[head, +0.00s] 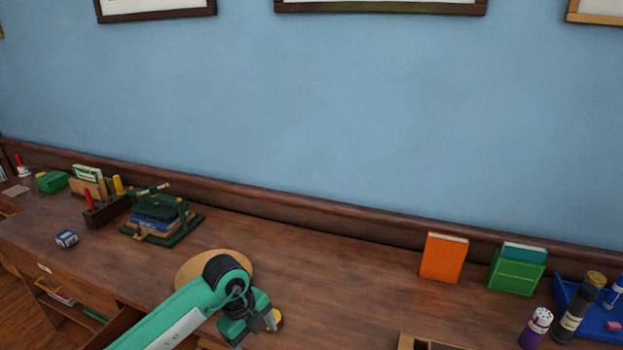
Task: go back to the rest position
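My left arm, green with black joints, comes in from the bottom left. Its wrist bends over the front part of the wooden desk (330,265). My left gripper (272,322) is small and partly turned away, near the bottom edge of the head view. A small yellowish thing shows right beside its tip, and I cannot tell whether the fingers touch it or are open or shut. My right gripper is not in view.
A round tan board (190,270) lies behind my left wrist. An open drawer (118,326) juts out at the front. The desk's middle is clear.

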